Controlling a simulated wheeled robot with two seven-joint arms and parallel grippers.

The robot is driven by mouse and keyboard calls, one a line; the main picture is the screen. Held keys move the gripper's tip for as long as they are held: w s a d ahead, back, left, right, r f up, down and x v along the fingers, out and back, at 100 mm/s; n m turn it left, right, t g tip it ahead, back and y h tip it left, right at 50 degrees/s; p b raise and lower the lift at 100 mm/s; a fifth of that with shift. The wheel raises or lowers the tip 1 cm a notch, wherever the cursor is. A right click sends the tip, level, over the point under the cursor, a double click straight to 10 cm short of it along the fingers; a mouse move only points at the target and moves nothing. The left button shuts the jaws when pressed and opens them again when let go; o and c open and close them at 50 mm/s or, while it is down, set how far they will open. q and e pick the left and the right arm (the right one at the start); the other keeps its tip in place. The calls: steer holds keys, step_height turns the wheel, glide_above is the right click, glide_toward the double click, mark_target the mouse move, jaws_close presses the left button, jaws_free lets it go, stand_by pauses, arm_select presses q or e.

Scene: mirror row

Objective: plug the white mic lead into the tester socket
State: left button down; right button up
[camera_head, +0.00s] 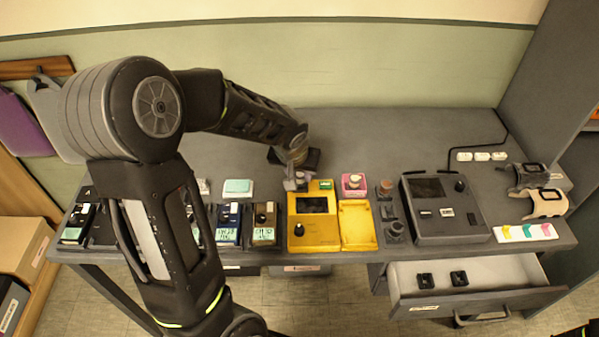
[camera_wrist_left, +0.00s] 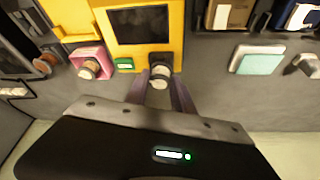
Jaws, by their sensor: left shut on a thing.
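The yellow tester (camera_head: 313,230) lies on the grey bench, with a dark screen, a black knob and a green block; it also shows in the left wrist view (camera_wrist_left: 175,20). A dark socket block (camera_wrist_left: 166,58) is at its far edge. My left gripper (camera_head: 297,180) is over that edge, its fingers (camera_wrist_left: 160,93) shut on a white-ended plug (camera_wrist_left: 160,76), which I take to be the mic lead's. The plug is at the socket block; I cannot tell how far in it sits. I cannot make out its cable. My right gripper is not in view.
A pink box (camera_head: 354,185) stands right of the socket. A teal-topped box (camera_head: 238,187) and several small devices (camera_head: 228,225) are on the left. A grey console (camera_head: 445,208) is on the right, above an open drawer (camera_head: 476,285).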

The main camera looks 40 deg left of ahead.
arm_select(q)
steer(key=shift+f, duration=0.15)
steer(key=c, duration=1)
jaws_free()
steer(key=v, duration=0.8)
steer(key=shift+b, duration=0.3)
steer(key=shift+w, duration=0.1)
